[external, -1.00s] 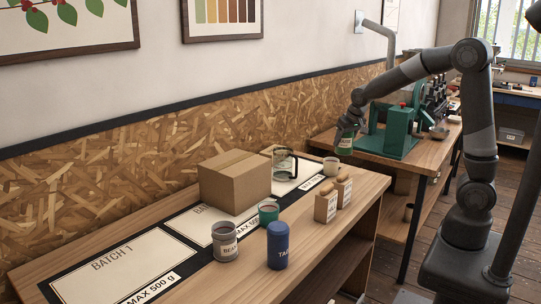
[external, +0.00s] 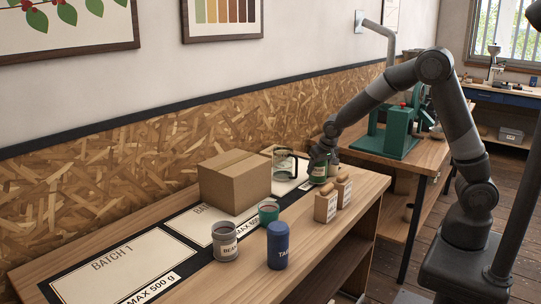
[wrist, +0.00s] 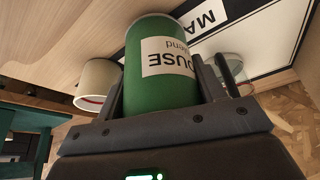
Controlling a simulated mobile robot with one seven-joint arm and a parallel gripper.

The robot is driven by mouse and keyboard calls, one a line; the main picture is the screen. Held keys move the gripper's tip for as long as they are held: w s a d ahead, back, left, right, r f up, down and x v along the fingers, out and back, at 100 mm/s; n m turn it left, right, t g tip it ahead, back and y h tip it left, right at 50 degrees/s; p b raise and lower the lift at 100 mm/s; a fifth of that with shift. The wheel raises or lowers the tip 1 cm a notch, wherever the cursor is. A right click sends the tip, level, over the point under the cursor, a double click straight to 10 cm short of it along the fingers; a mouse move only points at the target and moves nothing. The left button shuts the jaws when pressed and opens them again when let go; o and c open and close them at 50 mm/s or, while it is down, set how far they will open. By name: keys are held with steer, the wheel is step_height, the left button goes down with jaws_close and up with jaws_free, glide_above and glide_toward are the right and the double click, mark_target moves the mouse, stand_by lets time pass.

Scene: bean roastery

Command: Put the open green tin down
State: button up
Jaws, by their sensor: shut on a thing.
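My gripper (external: 321,160) is shut on a green tin (external: 318,175) at the far end of the counter. In the wrist view the tin (wrist: 165,70) sits between the two fingers (wrist: 164,95), with a white "HOUSE blend" label upside down in the picture. The tin is upright, at or just above the counter top; I cannot tell whether it touches. Its mouth is hidden by my gripper.
A cream cup (wrist: 97,84) stands close beside the tin.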

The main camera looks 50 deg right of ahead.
steer(key=shift+f, duration=0.55)
steer(key=shift+f, duration=0.1)
steer(key=o, duration=1)
steer(key=v, duration=1.2)
steer(key=s+d+r+n, duration=0.1)
steer(key=s+r, duration=0.2)
steer(key=s, duration=0.6)
steer(key=s+d+r+n+t+y, duration=0.1)
steer(key=s+r+n, duration=0.1)
steer(key=s, duration=0.8)
steer(key=s+d+r+n, duration=0.1)
steer(key=s+r, duration=0.2)
steer(key=s, duration=0.7)
steer(key=shift+s+r+t+y, duration=0.2)
steer(key=shift+r+t+y, duration=0.1)
steer(key=shift+r+y, duration=0.1)
